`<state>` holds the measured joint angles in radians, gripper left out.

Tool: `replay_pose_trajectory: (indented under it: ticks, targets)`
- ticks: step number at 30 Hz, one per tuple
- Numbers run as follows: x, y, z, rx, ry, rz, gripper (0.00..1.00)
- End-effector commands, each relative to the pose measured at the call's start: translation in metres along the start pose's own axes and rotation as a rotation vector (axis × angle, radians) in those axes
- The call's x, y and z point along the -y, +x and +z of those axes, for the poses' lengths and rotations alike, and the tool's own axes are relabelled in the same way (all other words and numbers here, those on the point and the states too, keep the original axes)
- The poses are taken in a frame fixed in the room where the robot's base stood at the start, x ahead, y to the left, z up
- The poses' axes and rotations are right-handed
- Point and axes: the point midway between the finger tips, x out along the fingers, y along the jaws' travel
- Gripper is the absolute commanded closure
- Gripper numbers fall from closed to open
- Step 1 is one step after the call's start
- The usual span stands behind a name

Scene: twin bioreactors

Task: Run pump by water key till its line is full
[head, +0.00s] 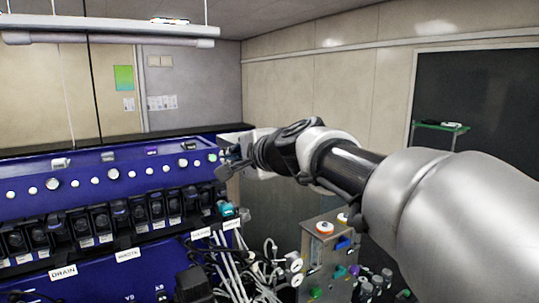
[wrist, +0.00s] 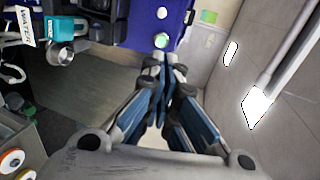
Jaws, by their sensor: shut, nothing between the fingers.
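The dark blue panel (head: 95,188) carries a row of black pump units (head: 120,216) with white labels below. At the row's right end is a teal unit (head: 228,209), near a small label (head: 231,224). In the wrist view the teal unit (wrist: 62,28) sits beside a label reading "WATE…" (wrist: 26,25), its end cut off. A green round button (wrist: 161,40) is on the panel beyond my fingertips. My gripper (head: 226,166) is shut and empty by the panel's upper right end; its blue fingers (wrist: 163,78) meet. I cannot tell whether they touch the button. The line's fill is not readable.
A grey box with coloured knobs (head: 326,250) stands right of the panel, with white tubes (head: 232,268) between them. A metal cylinder (wrist: 60,54) sticks out beside the teal unit. A green-topped stand (head: 440,127) is far right.

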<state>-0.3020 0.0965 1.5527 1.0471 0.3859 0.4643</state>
Motion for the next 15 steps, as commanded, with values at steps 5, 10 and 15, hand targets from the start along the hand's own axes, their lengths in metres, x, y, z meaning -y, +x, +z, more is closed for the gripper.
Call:
replay_pose_trajectory:
  ticks: [5,10,15]
  targets:
    - [0.000,0.011,0.000,0.000,0.000,0.000,1.00]
    - [0.001,0.021,0.000,0.000,0.000,-0.001,1.00]
    - [0.001,0.031,0.001,0.001,0.000,-0.001,1.00]
